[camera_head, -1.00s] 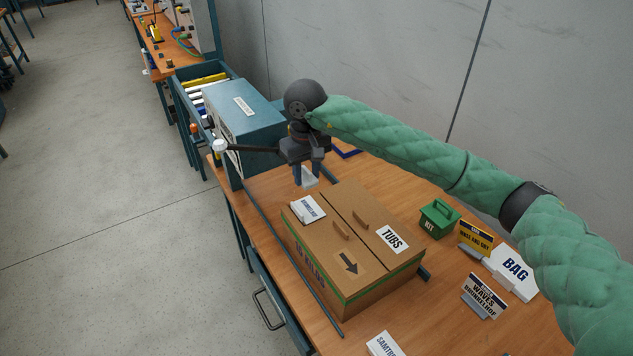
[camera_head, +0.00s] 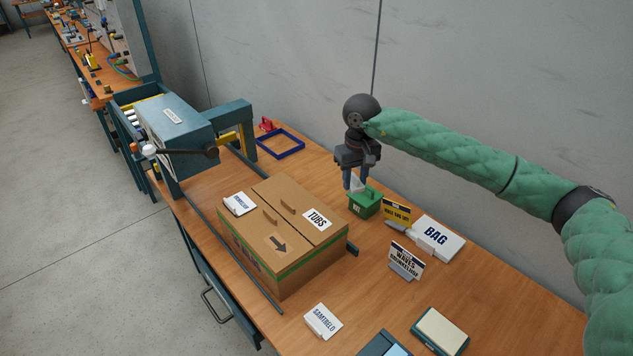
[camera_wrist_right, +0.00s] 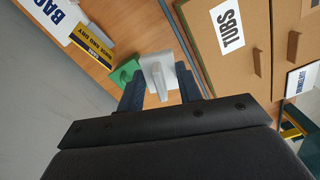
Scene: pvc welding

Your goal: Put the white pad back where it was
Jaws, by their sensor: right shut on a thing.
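My right gripper (camera_head: 355,186) is shut on a small white pad (camera_head: 357,185), which shows between its fingertips. In the right wrist view the white pad (camera_wrist_right: 158,73) is a pale block with an upright grip, held between the two dark fingers. The gripper points down and is near the green KIT box (camera_head: 364,204), close above or behind it. I cannot tell whether they touch. The pad's underside is hidden. My left gripper is not in view.
A cardboard box (camera_head: 262,247) labelled TUBS stands left of the gripper. Signs, including a white BAG sign (camera_head: 437,237), stand to the right. A blue machine (camera_head: 178,135) and a blue frame (camera_head: 279,153) are at the back. A flat cream-topped tray (camera_head: 441,331) lies at the front right.

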